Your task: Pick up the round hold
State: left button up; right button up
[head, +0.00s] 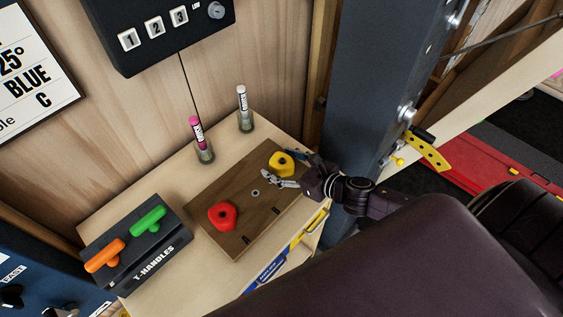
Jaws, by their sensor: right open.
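Two climbing holds, each with a dark centre hole, sit on a brown wooden board (238,188) in the head view. The yellow hold (279,161) is at the board's far right end and looks rounded. The red hold (222,216) is nearer the front and looks more like a rounded block. My right gripper (280,168) is open at the yellow hold, one finger on its far right side and the other on its near side. I cannot tell whether the fingers touch it. My left gripper is out of view.
A grey T-handles box (150,262) with green and orange handles stands at the left. Two marker pens (196,130) (242,100) stand in glass holders behind the board. A blue-yellow brush-like tool (284,257) lies in front. A dark post (365,90) rises close behind my right arm.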

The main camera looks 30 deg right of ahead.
jog(key=c, duration=1.4)
jog(key=shift+r, duration=0.1)
